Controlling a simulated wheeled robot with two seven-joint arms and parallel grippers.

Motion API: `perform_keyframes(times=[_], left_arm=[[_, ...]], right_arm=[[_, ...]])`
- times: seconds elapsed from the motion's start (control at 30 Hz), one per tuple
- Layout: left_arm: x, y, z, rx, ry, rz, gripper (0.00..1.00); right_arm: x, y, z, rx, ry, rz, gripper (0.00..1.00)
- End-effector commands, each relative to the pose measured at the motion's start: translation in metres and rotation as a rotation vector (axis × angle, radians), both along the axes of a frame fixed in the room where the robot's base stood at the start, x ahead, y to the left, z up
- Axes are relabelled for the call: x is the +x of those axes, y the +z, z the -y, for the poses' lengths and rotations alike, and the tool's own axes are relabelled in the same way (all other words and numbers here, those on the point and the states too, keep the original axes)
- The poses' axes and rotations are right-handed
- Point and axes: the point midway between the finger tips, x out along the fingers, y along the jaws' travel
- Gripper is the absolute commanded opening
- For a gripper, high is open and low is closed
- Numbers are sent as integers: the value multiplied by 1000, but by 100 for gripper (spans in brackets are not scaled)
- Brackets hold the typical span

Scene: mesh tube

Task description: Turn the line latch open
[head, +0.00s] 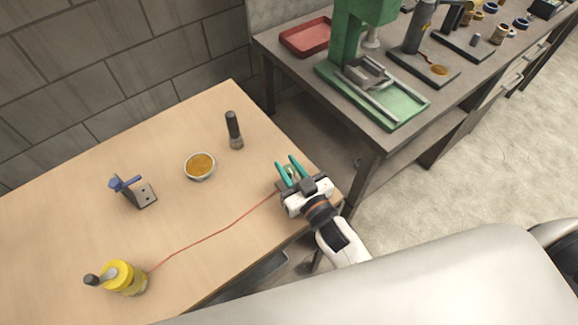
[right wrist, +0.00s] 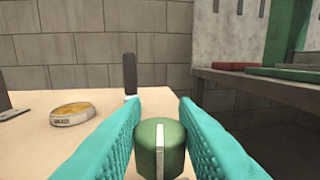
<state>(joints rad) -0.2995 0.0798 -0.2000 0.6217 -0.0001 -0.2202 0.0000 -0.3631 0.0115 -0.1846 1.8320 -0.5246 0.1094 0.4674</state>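A green rounded knob (right wrist: 160,148) with a white stripe across it stands between the teal fingers in the right wrist view. I take it for the line latch. In the head view it is mostly hidden by my right gripper (head: 289,166), at the table's right edge. My right gripper (right wrist: 158,125) is open, with one finger on each side of the knob. Narrow gaps seem to separate the fingers from it. A thin red line (head: 228,228) runs across the table from a yellow spool-like container (head: 124,278) to the gripper. My left gripper is not in view.
On the wooden table (head: 90,200) are a bowl of amber contents (head: 200,166), a dark-handled upright tool (head: 234,130) and a bracket with a blue handle (head: 140,192). A workbench with a green press (head: 365,50) stands beyond a gap at right.

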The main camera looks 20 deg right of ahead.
Motion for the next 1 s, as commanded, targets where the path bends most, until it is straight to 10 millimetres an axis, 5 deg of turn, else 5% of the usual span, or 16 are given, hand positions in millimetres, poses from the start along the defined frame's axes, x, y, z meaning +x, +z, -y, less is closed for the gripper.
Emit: perform_keyframes(times=[0.7, 0.73, 0.83, 1.0], left_arm=[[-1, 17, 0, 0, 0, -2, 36], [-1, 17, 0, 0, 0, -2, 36], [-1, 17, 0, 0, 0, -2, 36], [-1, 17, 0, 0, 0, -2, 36]], right_arm=[[0, 1, 0, 1, 133, 2, 4], [0, 1, 0, 1, 132, 2, 28], [0, 1, 0, 1, 132, 2, 44], [0, 0, 0, 0, 132, 1, 48]])
